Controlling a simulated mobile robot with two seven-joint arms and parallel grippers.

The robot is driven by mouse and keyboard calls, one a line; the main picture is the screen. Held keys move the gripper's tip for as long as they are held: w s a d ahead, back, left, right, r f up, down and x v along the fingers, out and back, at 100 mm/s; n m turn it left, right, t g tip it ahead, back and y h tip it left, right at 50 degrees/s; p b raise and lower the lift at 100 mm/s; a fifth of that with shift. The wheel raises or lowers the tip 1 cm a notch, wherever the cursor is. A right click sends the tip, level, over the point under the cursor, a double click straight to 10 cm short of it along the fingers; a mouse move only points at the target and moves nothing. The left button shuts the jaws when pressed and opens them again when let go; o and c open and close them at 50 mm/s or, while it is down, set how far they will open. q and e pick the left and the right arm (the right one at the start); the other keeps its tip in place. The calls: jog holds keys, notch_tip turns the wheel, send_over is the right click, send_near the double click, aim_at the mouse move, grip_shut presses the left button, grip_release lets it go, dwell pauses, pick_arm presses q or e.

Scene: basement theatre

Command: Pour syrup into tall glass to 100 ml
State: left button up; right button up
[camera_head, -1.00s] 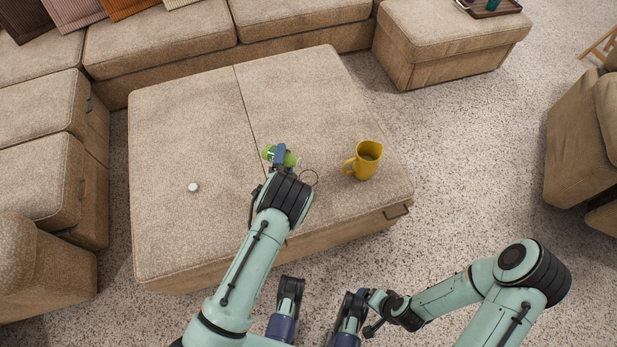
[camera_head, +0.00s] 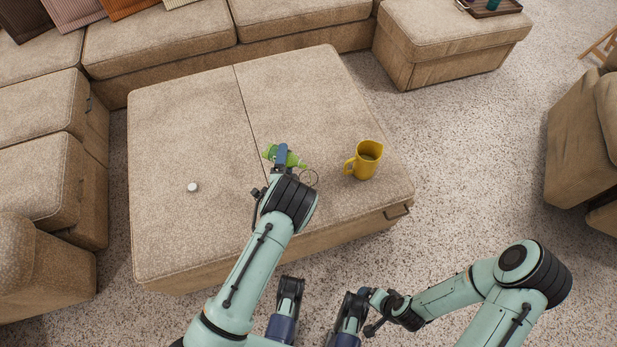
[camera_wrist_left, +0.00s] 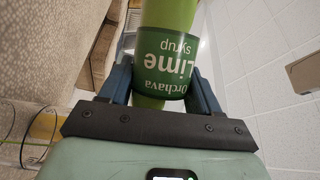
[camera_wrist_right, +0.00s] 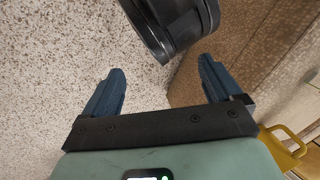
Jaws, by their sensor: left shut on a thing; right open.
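My left gripper (camera_head: 281,156) is shut on the green lime syrup bottle (camera_head: 295,160) above the large ottoman. The bottle lies tipped over, one end toward the glass. In the left wrist view its label (camera_wrist_left: 167,65) reads upside down between the fingers. The clear tall glass (camera_head: 310,178) stands just right of the gripper, faint in the head view. It also shows at the lower left of the left wrist view (camera_wrist_left: 28,138); its fill level cannot be read. My right gripper (camera_wrist_right: 163,88) is open and empty, over the floor, away from the ottoman.
A yellow pitcher (camera_head: 367,160) stands right of the glass on the ottoman (camera_head: 190,120). A small white round cap-like piece (camera_head: 192,187) lies at left. The ottoman's left half is mostly clear. Sofas surround it at the back and left.

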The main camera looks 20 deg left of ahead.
pick_arm(q)
jog(key=shift+f+m+b, duration=0.3)
jog(key=shift+f+b, duration=0.05)
jog(key=shift+b, duration=0.1)
pick_arm(e)
jog(key=shift+w+d+f+t, duration=0.35)
jog(key=shift+w+f, duration=0.2)
jog(key=shift+w, duration=0.2)
pick_arm(q)
jog(key=shift+f+m+t+b, duration=0.3)
jog(key=shift+f+m+b, duration=0.1)
jog(key=shift+b, duration=0.1)
pick_arm(e)
jog(key=shift+w+d+f, duration=0.4)
jog(key=shift+w+f, duration=0.1)
jog(key=shift+w, duration=0.15)
pick_arm(q)
jog(key=shift+d+r+m, duration=0.1)
jog(key=shift+r+m, duration=0.2)
jog(key=shift+m, duration=0.3)
pick_arm(e)
jog(key=shift+w+h, duration=0.1)
jog(key=shift+h, duration=0.2)
